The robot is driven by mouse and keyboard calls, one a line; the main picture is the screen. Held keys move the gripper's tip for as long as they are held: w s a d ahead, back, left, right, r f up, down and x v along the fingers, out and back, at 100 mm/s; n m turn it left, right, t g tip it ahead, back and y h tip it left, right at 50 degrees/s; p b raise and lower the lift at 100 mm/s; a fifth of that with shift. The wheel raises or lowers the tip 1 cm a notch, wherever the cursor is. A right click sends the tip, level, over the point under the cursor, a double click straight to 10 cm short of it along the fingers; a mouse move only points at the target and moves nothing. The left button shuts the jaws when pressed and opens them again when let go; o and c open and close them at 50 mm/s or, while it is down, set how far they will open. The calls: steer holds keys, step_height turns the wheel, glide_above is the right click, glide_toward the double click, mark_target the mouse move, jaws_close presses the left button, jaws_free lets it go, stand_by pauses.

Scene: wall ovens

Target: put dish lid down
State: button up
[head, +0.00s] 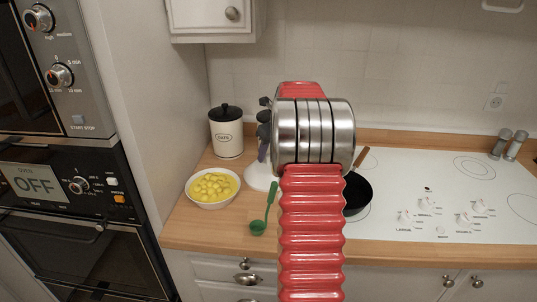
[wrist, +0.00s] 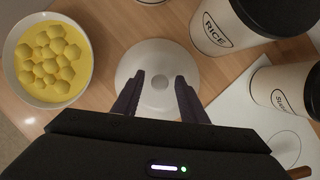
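The dish lid (wrist: 150,58) is a round white disc with a small raised knob in its middle. In the wrist view it lies flat, apparently on the wooden counter. In the head view the lid (head: 257,181) is partly hidden behind my arm. My gripper (wrist: 160,76) is open, with its two dark fingers over the lid, one on each side of the knob and apart from it. In the head view only part of my gripper (head: 264,132) shows, above the lid. A white dish (wrist: 90,82) holding yellow round pieces stands left of the lid; the dish (head: 212,205) also shows in the head view.
A green ladle (head: 258,227) lies near the counter's front. A black-lidded jar (head: 228,140) stands behind the dish. A dark pan (head: 357,193) is on the white hob (head: 440,185), right of my arm. Labelled jars (wrist: 222,27) stand right of the lid in the wrist view.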

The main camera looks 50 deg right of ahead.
steer(key=v, duration=1.2)
stand_by(0.5)
steer(key=s+a+r+n, duration=0.2)
steer(key=a+n, duration=0.7)
steer(key=a, duration=0.5)
steer(key=s+a+r+n, duration=0.2)
steer(key=a+n, duration=0.7)
steer(key=a, duration=0.5)
steer(key=s+a+f+n, duration=0.4)
steer(key=s+a+n, duration=0.4)
steer(key=n, duration=0.2)
steer(key=s+a+f+n+t, duration=0.1)
steer(key=s+a+f+n, duration=0.3)
steer(key=s+a+n, duration=0.4)
steer(key=shift+a+n+y, duration=0.4)
steer(key=shift+a+n, duration=0.45)
steer(key=shift+n, duration=0.25)
steer(key=shift+f, duration=0.1)
steer(key=shift+c, duration=0.3)
